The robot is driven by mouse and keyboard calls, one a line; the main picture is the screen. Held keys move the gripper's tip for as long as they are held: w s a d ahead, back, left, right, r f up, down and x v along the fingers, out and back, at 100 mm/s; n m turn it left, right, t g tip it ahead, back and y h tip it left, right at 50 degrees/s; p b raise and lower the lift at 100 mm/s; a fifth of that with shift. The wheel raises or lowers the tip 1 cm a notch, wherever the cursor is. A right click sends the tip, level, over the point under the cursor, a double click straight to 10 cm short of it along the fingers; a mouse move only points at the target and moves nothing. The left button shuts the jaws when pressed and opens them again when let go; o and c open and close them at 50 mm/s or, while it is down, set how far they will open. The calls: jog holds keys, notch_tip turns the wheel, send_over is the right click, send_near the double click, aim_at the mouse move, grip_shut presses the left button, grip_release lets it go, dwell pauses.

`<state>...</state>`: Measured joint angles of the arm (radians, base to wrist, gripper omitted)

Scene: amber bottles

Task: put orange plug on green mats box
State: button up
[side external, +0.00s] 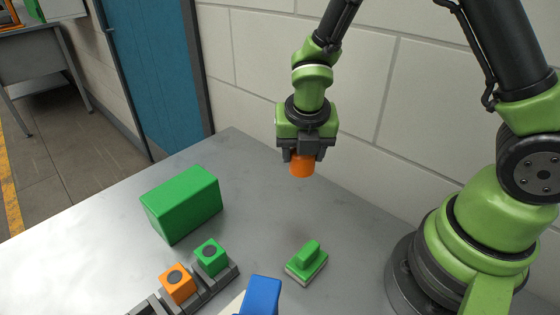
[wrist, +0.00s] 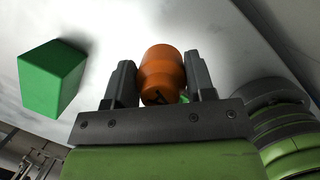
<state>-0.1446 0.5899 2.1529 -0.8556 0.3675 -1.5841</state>
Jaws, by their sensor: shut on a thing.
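An orange plug (side external: 302,164) hangs below my gripper (side external: 303,152), held well above the table. In the wrist view the plug (wrist: 162,72) sits between the two dark fingers of my gripper (wrist: 160,85), which are shut on it. A large green box (side external: 182,204) stands on the table to the left of my gripper and below it. It also shows at the left of the wrist view (wrist: 52,78). The plug and the box are apart. Any mats on or in the box cannot be made out.
A dark rack (side external: 222,278) at the front holds an orange block (side external: 177,283) and a green block (side external: 211,257). A green-handled item (side external: 307,262) and a blue object (side external: 261,295) lie nearby. A wall runs behind the table. Bare table (side external: 255,190) lies beside the box.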

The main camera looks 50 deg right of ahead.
jog(key=shift+w+a+r+m, duration=0.2)
jog(key=shift+w+m, duration=0.4)
jog(key=shift+m, duration=0.5)
jog(key=w+a+r+m+g, duration=0.1)
jog(key=w+m+g, duration=0.25)
jog(key=m, duration=0.65)
notch_tip(320, 180, up, 8)
jog(key=f+n+t+y, duration=0.1)
jog(key=n+t+y, duration=0.3)
jog(key=n, duration=2.7)
send_over(184, 180)
jog(key=d, duration=0.1)
jog(key=shift+g+y, duration=0.25)
jog(key=shift+y, duration=0.05)
jog(key=f, duration=0.9)
jog(key=shift+s+f, duration=0.2)
jog(key=shift+s, duration=0.15)
jog(key=shift+f, duration=0.1)
jog(key=o, duration=0.9)
